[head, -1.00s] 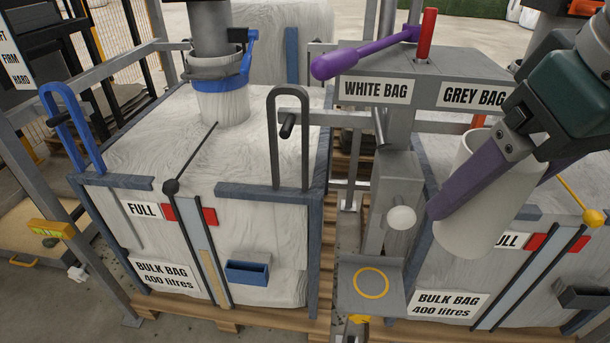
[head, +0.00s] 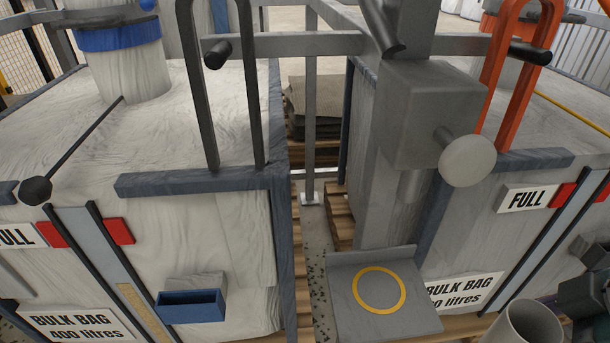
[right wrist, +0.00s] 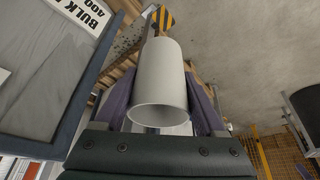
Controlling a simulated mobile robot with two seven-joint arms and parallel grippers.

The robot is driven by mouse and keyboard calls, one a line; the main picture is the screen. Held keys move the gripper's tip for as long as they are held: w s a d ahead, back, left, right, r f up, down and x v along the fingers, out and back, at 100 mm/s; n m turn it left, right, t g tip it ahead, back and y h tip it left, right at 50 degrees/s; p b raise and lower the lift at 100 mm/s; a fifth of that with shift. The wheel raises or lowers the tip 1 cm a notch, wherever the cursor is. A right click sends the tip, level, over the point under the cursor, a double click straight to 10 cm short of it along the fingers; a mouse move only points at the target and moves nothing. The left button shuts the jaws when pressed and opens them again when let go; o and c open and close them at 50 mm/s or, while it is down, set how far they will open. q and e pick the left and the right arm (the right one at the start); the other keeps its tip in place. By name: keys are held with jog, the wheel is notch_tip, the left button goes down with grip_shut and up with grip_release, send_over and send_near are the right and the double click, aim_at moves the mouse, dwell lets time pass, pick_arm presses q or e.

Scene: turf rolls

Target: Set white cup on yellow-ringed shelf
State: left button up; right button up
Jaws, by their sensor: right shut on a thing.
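The white cup (head: 532,325) shows at the bottom right of the head view, its lower part cut off by the frame edge. In the right wrist view the cup (right wrist: 160,85) sits between the two purple fingers of my right gripper (right wrist: 160,100), which is shut on it. The yellow-ringed shelf (head: 340,322) is a small grey ledge below a grey dispenser, its yellow ring (head: 379,289) bare and empty. The cup is to the right of the shelf and apart from it. My left gripper is not in view.
A grey box with a round pale knob (head: 467,161) and a short spout (head: 412,186) stands above the shelf. Bulk bags in frames stand on both sides. A blue tray (head: 190,307) is on the left bag's front. A narrow gap with pallets lies between.

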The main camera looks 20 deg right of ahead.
jog(key=w+a+b, duration=0.1)
jog(key=w+a, duration=0.1)
jog(key=w, duration=0.1)
jog(key=w+a+b, duration=0.1)
jog(key=w+a, duration=0.1)
jog(key=w, duration=0.2)
jog(key=w+a+b, duration=0.1)
jog(key=w+a, duration=0.2)
jog(key=shift+w+a+f+b, duration=0.1)
jog(key=shift+w+b, duration=0.2)
jog(key=shift+w, duration=0.1)
jog(key=w+a, duration=0.1)
jog(key=w+a+b, duration=0.1)
jog(key=w, duration=0.1)
jog(key=shift+w, duration=0.25)
jog(key=shift+w+a+f+b, duration=0.1)
jog(key=shift+f+b, duration=0.25)
jog(key=shift+b, duration=0.2)
jog(key=shift+r, duration=0.1)
jog(key=o, duration=1.4)
